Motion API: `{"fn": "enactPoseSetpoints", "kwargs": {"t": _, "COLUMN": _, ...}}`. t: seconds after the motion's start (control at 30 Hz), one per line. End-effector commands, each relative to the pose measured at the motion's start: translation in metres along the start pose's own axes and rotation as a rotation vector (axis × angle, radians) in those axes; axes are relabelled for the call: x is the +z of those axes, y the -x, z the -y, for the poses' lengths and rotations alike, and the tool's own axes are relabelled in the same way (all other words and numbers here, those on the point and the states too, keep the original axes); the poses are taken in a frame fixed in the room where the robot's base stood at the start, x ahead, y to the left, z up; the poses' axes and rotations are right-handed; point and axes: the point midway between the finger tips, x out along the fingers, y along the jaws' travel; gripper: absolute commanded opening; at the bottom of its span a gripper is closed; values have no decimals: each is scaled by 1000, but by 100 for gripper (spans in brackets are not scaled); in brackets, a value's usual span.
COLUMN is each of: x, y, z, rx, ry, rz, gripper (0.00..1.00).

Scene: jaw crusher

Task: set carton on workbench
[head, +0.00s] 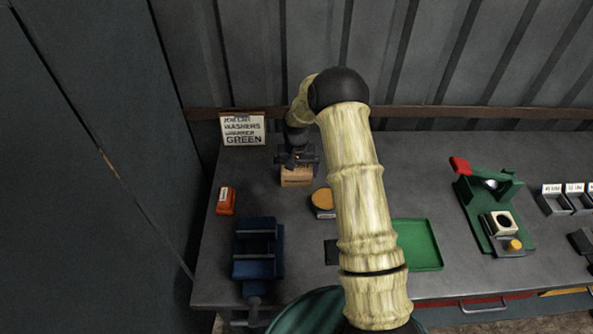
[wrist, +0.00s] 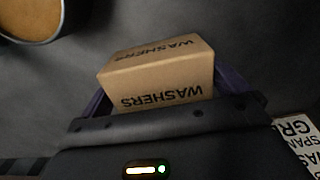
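The carton (head: 297,176) is a small brown box at the back left of the grey workbench (head: 400,165). In the wrist view the carton (wrist: 158,75) shows "WASHERS" printed on two faces. My gripper (head: 297,160) is right at the carton from above. In the wrist view its purple fingers (wrist: 172,95) lie along the carton's left and right sides, with the box between them. The fingers look closed against its sides. The carton's underside is hidden, so I cannot tell whether it touches the bench.
A sign (head: 243,129) stands behind, left of the carton. An orange-topped round tin (head: 322,200) is just in front. A red box (head: 226,201), a blue vise (head: 258,248), a green tray (head: 420,245) and a green press (head: 492,205) stand around. Bench right of the carton is clear.

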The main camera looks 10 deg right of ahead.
Motion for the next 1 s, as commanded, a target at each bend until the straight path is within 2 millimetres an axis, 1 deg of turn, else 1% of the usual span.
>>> {"fn": "enactPoseSetpoints", "kwargs": {"t": 0.23, "x": 0, "y": 5, "z": 0, "rx": 0, "ry": 0, "rz": -1, "gripper": 100}}
{"fn": "enactPoseSetpoints", "kwargs": {"t": 0.37, "x": -1, "y": 18, "z": 0, "rx": 0, "ry": 0, "rz": -3, "gripper": 100}}
{"fn": "enactPoseSetpoints", "kwargs": {"t": 0.47, "x": -1, "y": 34, "z": 0, "rx": 0, "ry": 1, "rz": -5, "gripper": 100}}
{"fn": "enactPoseSetpoints", "kwargs": {"t": 0.8, "x": 0, "y": 100, "z": 0, "rx": -1, "ry": 0, "rz": -3, "gripper": 100}}
{"fn": "enactPoseSetpoints", "kwargs": {"t": 0.9, "x": -1, "y": 114, "z": 0, "rx": -1, "ry": 0, "rz": -3, "gripper": 100}}
{"fn": "enactPoseSetpoints", "kwargs": {"t": 1.0, "x": 0, "y": 121, "z": 0, "rx": 0, "ry": 1, "rz": 0, "gripper": 100}}
